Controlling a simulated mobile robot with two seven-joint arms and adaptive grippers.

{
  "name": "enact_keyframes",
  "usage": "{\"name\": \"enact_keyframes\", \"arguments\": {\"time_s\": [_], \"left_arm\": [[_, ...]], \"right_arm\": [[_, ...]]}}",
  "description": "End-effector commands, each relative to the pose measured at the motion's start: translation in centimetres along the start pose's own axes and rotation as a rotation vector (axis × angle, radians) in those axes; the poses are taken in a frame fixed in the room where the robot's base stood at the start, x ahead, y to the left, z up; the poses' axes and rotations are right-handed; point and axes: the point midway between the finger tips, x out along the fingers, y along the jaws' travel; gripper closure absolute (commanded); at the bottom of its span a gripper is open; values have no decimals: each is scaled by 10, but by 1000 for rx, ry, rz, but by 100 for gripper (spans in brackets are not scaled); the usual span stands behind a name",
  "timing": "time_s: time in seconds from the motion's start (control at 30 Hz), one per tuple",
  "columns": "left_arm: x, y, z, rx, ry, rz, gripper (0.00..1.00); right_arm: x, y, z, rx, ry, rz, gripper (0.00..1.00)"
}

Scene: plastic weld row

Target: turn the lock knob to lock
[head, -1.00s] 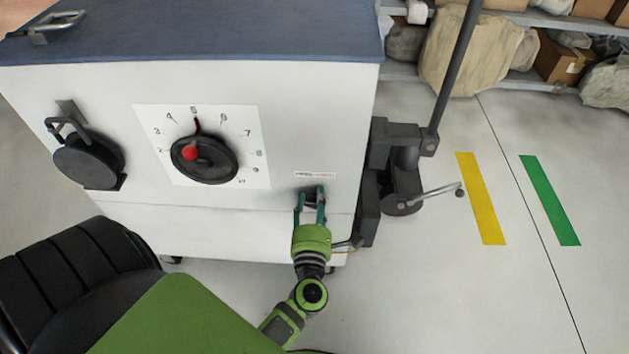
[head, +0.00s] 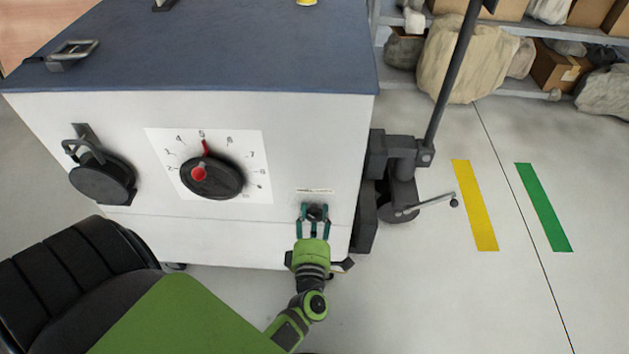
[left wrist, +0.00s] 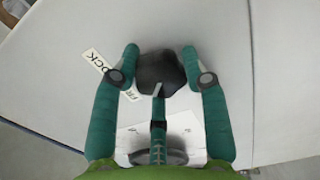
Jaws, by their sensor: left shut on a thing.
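The lock knob (head: 317,212) is a small dark knob low at the right of the white cabinet front. It also shows in the left wrist view (left wrist: 161,70) as a dark many-sided knob with a pale line. My left gripper (head: 315,217) comes up from below and is shut on the knob, with one teal finger on each side. In the left wrist view my left gripper (left wrist: 161,66) has its fingertips at the knob's two sides. A printed label beside the knob is partly hidden; "OCK" and "FR" can be read. My right gripper is out of view.
The white cabinet (head: 240,235) has a large black dial (head: 215,182) with a red knob and a round black latch (head: 103,182) further left. A dark stand with a pole (head: 395,150) is close on the right. Open floor with yellow (head: 475,205) and green stripes lies beyond.

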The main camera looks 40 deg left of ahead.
Motion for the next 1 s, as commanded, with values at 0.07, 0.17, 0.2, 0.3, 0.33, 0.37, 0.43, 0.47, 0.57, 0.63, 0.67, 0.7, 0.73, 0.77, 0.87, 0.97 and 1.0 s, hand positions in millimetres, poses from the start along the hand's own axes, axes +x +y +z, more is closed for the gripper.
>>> {"name": "enact_keyframes", "arguments": {"time_s": [0.07, 0.17, 0.2, 0.3, 0.33, 0.37, 0.43, 0.47, 0.57, 0.63, 0.67, 0.7, 0.73, 0.77, 0.87, 0.97, 1.0], "left_arm": [[-1, -3, -7, 14, 14, -4, 88], [-1, -3, -7, 17, 14, -4, 88], [-1, -4, -7, 18, 14, -4, 88], [-1, -3, -7, 18, 14, -4, 88], [-1, -3, -7, 18, 14, -4, 88], [-1, -3, -7, 18, 14, -4, 88], [-1, -3, -7, 18, 14, -4, 51], [-1, -3, -7, 17, 14, -3, 39], [0, -3, -6, 16, 12, -3, 31], [0, -2, -5, 15, 9, -2, 31], [0, -2, -5, 14, 9, -1, 31], [0, -2, -4, 13, 8, -1, 31], [0, -1, -4, 13, 7, -1, 31], [0, -1, -4, 13, 7, -1, 31], [-3, -1, -3, 12, 5, -1, 31], [-14, -2, -3, 13, 5, -4, 31], [-20, -2, -3, 13, 5, -5, 31]], "right_arm": [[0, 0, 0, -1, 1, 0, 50], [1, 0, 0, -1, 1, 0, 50], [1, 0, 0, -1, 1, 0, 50], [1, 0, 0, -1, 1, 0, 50], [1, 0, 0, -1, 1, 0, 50], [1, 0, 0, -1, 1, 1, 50], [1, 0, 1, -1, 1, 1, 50], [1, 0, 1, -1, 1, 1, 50], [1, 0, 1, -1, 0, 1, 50], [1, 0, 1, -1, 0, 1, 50], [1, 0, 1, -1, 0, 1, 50], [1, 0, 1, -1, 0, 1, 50], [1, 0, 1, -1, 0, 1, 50], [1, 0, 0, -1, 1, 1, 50], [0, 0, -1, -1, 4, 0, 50], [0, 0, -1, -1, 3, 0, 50], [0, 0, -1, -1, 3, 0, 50]]}}
